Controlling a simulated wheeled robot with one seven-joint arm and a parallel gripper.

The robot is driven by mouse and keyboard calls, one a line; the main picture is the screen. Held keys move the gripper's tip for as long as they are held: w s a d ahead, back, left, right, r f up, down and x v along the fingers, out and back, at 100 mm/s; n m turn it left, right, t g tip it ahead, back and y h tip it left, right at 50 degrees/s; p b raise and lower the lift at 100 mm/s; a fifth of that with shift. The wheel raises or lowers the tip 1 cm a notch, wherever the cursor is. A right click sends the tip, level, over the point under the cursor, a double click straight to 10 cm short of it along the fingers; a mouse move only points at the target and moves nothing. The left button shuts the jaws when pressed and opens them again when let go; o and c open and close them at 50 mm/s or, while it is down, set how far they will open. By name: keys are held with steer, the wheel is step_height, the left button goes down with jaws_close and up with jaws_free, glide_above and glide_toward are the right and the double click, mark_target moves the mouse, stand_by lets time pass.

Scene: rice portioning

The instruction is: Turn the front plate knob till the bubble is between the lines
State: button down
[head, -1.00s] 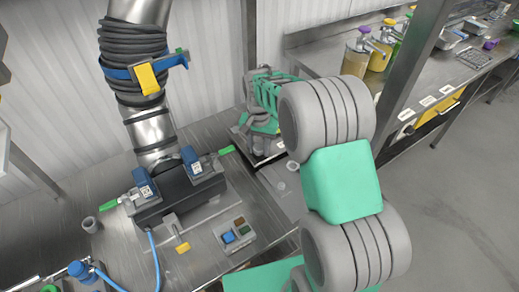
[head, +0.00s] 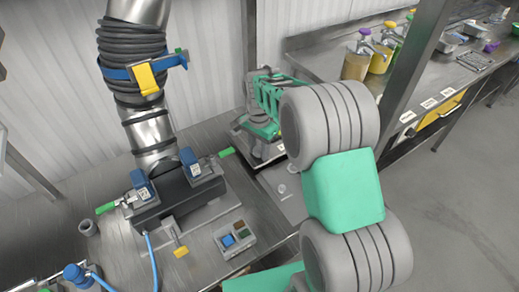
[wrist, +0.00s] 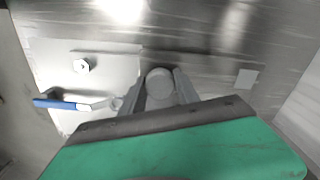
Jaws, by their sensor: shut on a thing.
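In the wrist view, a round grey knob (wrist: 160,88) stands between the two dark grey fingers of my gripper (wrist: 161,78). The fingers are shut on its sides. A pale metal plate (wrist: 115,62) lies to the left, with a small round fitting (wrist: 82,66) on it. I cannot make out a bubble or lines there. In the head view, my green and grey wrist (head: 265,98) is over the far end of the bench. My arm hides part of that area, and the fingertips and knob cannot be made out there.
A blue-handled lever (wrist: 62,104) lies close to the left of the gripper. Pump jars (head: 357,62) stand on the back counter.

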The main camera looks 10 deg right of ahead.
mark_target(259, 149)
steer(key=shift+r, duration=0.1)
steer(key=c, duration=0.9)
jaws_free()
step_height(259, 149, up, 8)
steer(key=shift+f+b, duration=0.15)
steer(key=shift+b, duration=0.55)
steer(key=s+r+n+t, duration=0.3)
steer(key=s+n, duration=0.7)
steer(key=s, duration=0.9)
steer(key=shift+s+r+n+t, duration=0.15)
steer(key=shift+s+n+t, duration=0.25)
